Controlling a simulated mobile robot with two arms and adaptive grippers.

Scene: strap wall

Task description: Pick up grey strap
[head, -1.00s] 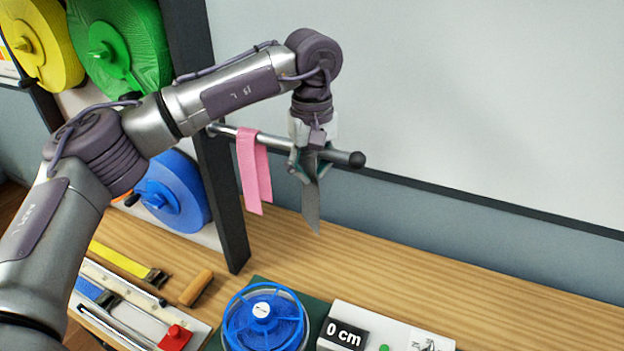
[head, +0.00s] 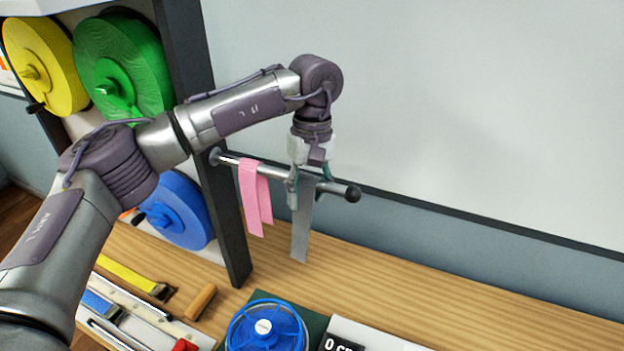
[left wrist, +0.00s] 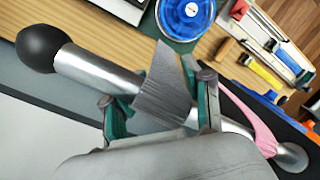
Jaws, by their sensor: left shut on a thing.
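The grey strap (head: 302,230) hangs down at the metal rod (head: 273,173), near the rod's black ball end. My left gripper (head: 308,184) is over the rod from above and is shut on the strap's upper part. In the left wrist view, the grey strap (left wrist: 164,88) lies across the rod between the two fingers of my left gripper (left wrist: 160,113). Whether the strap is clear of the rod is hidden by the fingers. My right gripper is in neither view.
A pink strap (head: 256,200) hangs on the same rod, just left of my gripper. The rod sticks out from a dark rack post (head: 215,150) with yellow, green and blue (head: 175,212) rolls. A blue spool (head: 266,327) and tools lie on the wooden bench (head: 400,310) below.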

